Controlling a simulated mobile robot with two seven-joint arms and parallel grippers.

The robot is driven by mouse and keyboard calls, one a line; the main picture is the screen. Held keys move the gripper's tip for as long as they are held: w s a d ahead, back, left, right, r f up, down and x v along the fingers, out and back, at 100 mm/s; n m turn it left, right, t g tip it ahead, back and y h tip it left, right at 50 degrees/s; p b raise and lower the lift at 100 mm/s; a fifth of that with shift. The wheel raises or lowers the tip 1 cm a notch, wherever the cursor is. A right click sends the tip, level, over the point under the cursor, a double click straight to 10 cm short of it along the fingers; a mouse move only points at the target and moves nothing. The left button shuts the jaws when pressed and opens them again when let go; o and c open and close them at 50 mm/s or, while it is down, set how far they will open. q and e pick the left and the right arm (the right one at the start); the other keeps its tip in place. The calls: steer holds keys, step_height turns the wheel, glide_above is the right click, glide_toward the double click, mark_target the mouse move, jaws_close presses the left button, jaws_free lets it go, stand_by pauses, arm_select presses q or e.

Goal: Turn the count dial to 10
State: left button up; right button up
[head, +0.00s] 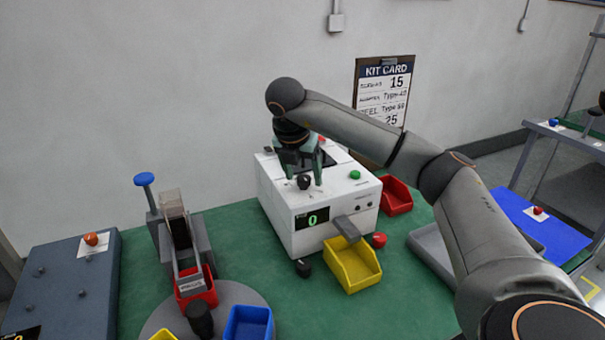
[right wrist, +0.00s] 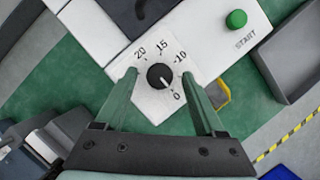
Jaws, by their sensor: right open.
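The count dial (head: 304,182) is a black round knob on top of the white counter machine (head: 345,195). In the right wrist view, the dial (right wrist: 160,76) sits on a white plate marked 20, 15, 10 and 0, and its white pointer line faces the 0. The machine's display (head: 312,218) reads a green 0. My right gripper (head: 302,182) is open, pointing down over the machine, with one green finger on each side of the dial. In the right wrist view, gaps show between the fingers and the knob. My left gripper is not in view.
A green START button (head: 355,175) is on the machine's top. A yellow bin (head: 352,268) stands under its chute, and a red bin (head: 397,196) behind. A kit card (head: 386,92) hangs on the wall. A dispenser and small bins stand at left.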

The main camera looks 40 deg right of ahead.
steer(key=shift+c, duration=0.2)
jaws_close()
stand_by(0.4)
